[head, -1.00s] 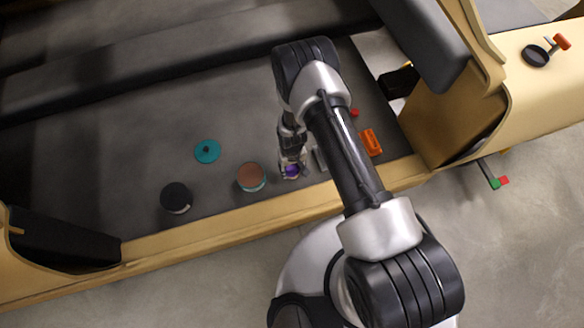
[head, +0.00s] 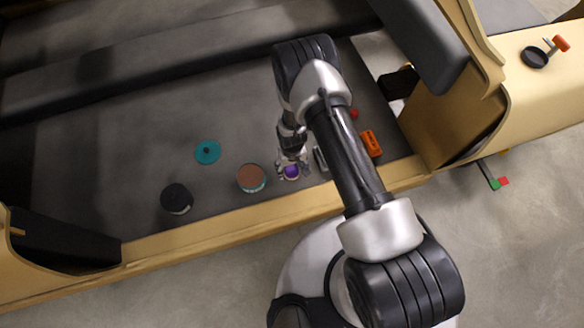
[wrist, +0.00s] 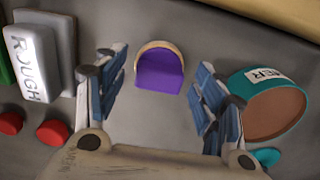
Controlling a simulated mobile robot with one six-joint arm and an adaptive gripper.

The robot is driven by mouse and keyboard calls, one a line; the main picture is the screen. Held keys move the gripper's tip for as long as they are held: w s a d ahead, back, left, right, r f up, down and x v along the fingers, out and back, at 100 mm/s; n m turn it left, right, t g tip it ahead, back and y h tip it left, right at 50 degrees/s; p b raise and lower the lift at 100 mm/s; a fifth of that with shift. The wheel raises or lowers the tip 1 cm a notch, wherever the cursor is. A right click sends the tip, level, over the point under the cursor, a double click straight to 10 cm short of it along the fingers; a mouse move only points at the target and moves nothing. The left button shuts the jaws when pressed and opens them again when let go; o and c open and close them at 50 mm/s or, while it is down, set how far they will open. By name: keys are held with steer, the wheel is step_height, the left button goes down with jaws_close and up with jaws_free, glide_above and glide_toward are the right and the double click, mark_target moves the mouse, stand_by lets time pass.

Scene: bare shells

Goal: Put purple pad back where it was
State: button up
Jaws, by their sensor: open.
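The purple pad (wrist: 159,72) lies on the grey seat surface, with a tan curved rim along its far side in the wrist view. It also shows in the head view (head: 291,172), close to the bench's wooden front edge. My gripper (wrist: 162,62) is open, with one blue-padded finger on each side of the pad and a clear gap on both sides. Neither finger touches it. In the head view my gripper (head: 292,166) is low over the pad, and its fingers partly frame it.
A teal tub with a brown top (wrist: 275,105) is close to the right finger. A grey block marked ROUGH (wrist: 30,62) and red discs (wrist: 52,132) are at left. A black round container (head: 176,198), teal disc (head: 207,152) and orange block (head: 371,144) lie farther off.

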step_height(320, 180, up, 12)
steer(key=p, duration=0.3)
step_height(320, 180, up, 15)
steer(key=t, duration=0.1)
glide_above(292, 169)
steer(key=w+d, duration=0.2)
steer(key=w, duration=0.2)
steer(key=s+d+r+m+t, duration=0.1)
steer(key=s+d+r, duration=0.15)
steer(key=r, duration=1.25)
steer(key=s+d+r+m+t, duration=0.1)
steer(key=s+d+r, duration=0.2)
steer(key=s+r, duration=0.3)
steer(key=s+d+r, duration=0.3)
steer(key=r, duration=0.4)
steer(key=s+d+r+m+t, duration=0.1)
steer(key=s+r, duration=0.3)
steer(key=s, duration=0.8)
steer(key=shift+d+r+t, duration=0.2)
steer(key=shift+d+t, duration=0.1)
steer(key=shift+d, duration=0.25)
